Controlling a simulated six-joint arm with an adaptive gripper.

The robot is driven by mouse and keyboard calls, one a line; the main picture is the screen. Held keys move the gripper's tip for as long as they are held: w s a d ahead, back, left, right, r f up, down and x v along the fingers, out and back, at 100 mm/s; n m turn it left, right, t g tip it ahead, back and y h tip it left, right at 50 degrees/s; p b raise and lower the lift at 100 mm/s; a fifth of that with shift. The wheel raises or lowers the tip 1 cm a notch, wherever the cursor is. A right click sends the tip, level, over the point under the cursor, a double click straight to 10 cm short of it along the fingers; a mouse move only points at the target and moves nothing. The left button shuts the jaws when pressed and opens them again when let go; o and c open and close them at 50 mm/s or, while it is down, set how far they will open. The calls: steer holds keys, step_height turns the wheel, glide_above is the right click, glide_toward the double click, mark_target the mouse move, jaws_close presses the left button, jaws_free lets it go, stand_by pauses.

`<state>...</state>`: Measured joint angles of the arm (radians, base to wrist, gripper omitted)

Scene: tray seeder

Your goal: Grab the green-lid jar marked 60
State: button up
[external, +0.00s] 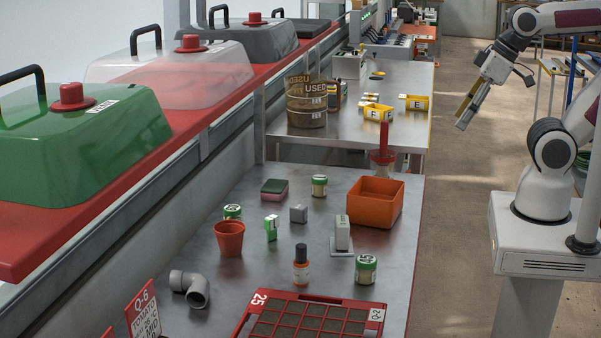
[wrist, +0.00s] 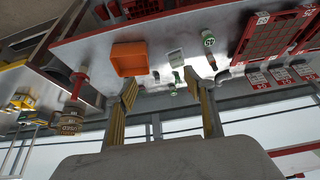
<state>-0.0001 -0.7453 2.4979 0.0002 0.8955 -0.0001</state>
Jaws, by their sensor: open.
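Three green-lid jars stand on the near metal bench in the external view: a front-right jar (external: 366,270), a back jar (external: 319,186) and a left jar (external: 232,212) partly hidden behind a terracotta pot. I cannot read for sure which one is marked 60. One green-lid jar (wrist: 208,39) shows clearly in the wrist view, above and beyond the fingers. My gripper (external: 467,108) is open and empty, raised over the floor aisle to the right of the benches. Its two fingers (wrist: 174,88) stand wide apart in the wrist view.
A red seed tray (external: 245,318) lies at the front. A red-handled tool (external: 383,150) rises behind the bin.

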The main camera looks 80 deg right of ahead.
steer(key=w+a+f+t, duration=0.1)
steer(key=w+f+t, duration=0.1)
steer(key=w, duration=1.4)
steer(key=w+a+f+t, duration=0.1)
steer(key=w+f, duration=0.1)
steer(key=w, duration=1.3)
steer(key=w+f+t, duration=0.2)
steer(key=w+f, duration=0.6)
steer(key=w, duration=0.4)
steer(key=t, duration=0.2)
glide_toward(232, 209)
steer(key=w, duration=0.2)
steer(key=shift+w+f, duration=0.3)
steer(key=shift+f, duration=0.15)
steer(key=shift+x, duration=1.35)
steer(key=shift+f, duration=0.1)
